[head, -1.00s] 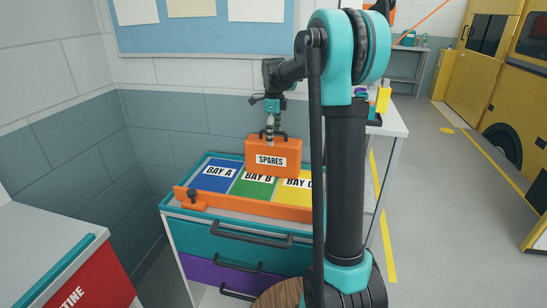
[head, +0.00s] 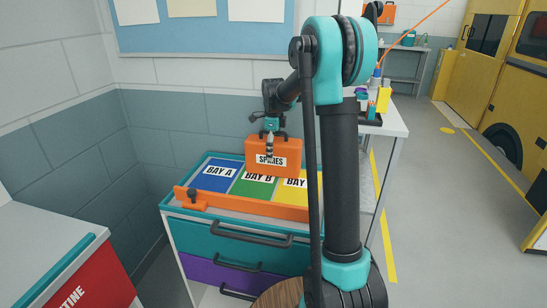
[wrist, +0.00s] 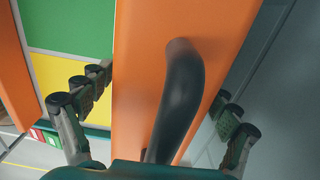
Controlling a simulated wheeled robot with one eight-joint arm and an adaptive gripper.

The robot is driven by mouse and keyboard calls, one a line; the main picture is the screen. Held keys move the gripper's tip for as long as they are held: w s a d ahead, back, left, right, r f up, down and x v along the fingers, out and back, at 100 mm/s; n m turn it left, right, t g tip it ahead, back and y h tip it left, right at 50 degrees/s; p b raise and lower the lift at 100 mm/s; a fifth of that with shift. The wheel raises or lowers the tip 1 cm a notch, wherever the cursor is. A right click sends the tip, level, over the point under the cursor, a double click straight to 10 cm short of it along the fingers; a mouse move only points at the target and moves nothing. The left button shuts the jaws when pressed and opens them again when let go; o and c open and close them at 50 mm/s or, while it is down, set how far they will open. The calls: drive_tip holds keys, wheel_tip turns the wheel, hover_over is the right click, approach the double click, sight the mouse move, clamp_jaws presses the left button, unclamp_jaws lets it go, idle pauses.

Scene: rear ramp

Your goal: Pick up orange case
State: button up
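The orange case (head: 281,155), labelled SPARES, stands upright on the bay tray, behind the BAY B and BAY C labels. Its dark handle is on top and runs up the middle of the wrist view (wrist: 182,90). My gripper (head: 269,152) points down at the case, with its fingers overlapping the label in the head view. In the wrist view my gripper (wrist: 155,115) is open, its fingers spread on both sides of the handle and of the orange top, apart from the handle. The fingertips' depth beside the case walls is hard to judge.
The tray has blue (head: 215,179), green and yellow bays, an orange front rail (head: 245,204) and a teal rim, on a drawer cabinet (head: 228,238). A wall stands close behind. A bench (head: 393,128) with small items is at right. Another orange case (head: 381,14) is far back.

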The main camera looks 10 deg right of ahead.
drive_tip(key=c, duration=1.7)
